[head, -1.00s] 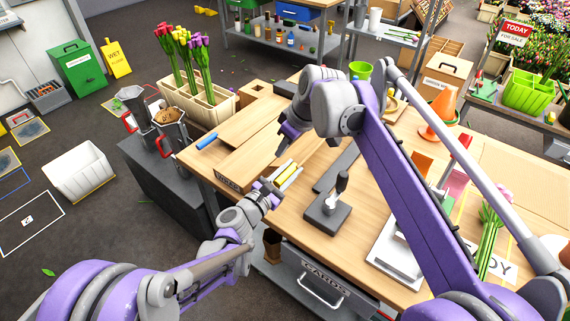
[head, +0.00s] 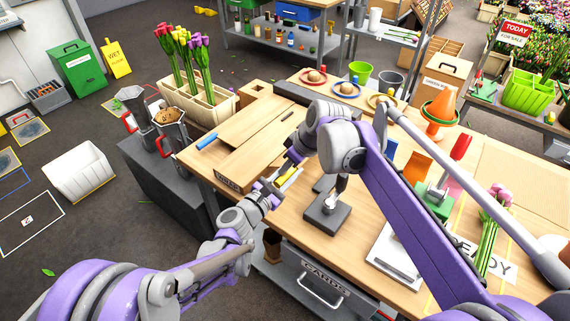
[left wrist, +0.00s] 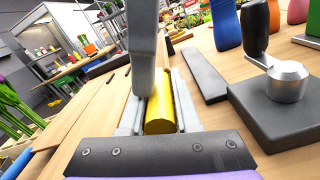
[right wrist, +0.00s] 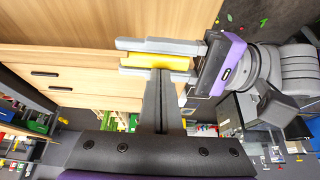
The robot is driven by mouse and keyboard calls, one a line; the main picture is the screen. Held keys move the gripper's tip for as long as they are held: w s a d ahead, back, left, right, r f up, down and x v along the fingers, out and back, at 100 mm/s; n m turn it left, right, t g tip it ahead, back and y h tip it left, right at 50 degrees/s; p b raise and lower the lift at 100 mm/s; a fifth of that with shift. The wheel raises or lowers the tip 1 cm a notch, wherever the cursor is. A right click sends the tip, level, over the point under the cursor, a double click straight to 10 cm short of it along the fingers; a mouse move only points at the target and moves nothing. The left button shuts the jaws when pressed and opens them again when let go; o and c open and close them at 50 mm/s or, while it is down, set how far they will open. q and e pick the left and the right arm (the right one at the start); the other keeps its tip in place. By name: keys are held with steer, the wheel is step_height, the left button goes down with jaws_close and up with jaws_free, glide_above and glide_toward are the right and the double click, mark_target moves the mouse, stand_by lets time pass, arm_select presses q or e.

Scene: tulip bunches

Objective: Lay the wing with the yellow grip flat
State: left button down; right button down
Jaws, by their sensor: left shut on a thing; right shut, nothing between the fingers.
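The yellow grip (head: 287,176) is a short yellow bar at the front of the wooden table. My left gripper (left wrist: 157,82) is shut around it, one finger along each side, and the grip also shows in the right wrist view (right wrist: 155,62). My right gripper (right wrist: 160,72) is shut and empty, its fingertips right at the grip; whether they touch is unclear. It comes down from above in the left wrist view. A pale wooden panel (head: 250,140) lies left of the grip. The arms hide the wing's joint to the grip, and its tilt is unclear.
A blue bar (head: 207,141) lies at the left table edge. A dark block with a lever (head: 328,217) stands right of the grippers. A tulip planter (head: 203,104) is behind left. An orange cone (head: 441,105) and tulips (head: 495,228) are at right.

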arm_select(q)
steer(key=shift+r, duration=0.15)
arm_select(e)
steer(key=shift+s+d+f, duration=0.2)
steer(key=shift+d+f, duration=0.15)
steer(key=shift+f, duration=0.2)
arm_select(q)
steer(key=c, duration=0.7)
jaws_free()
steer(key=shift+o, duration=0.2)
arm_select(e)
steer(key=shift+a+r, duration=0.1)
arm_select(q)
steer(key=shift+a, duration=0.1)
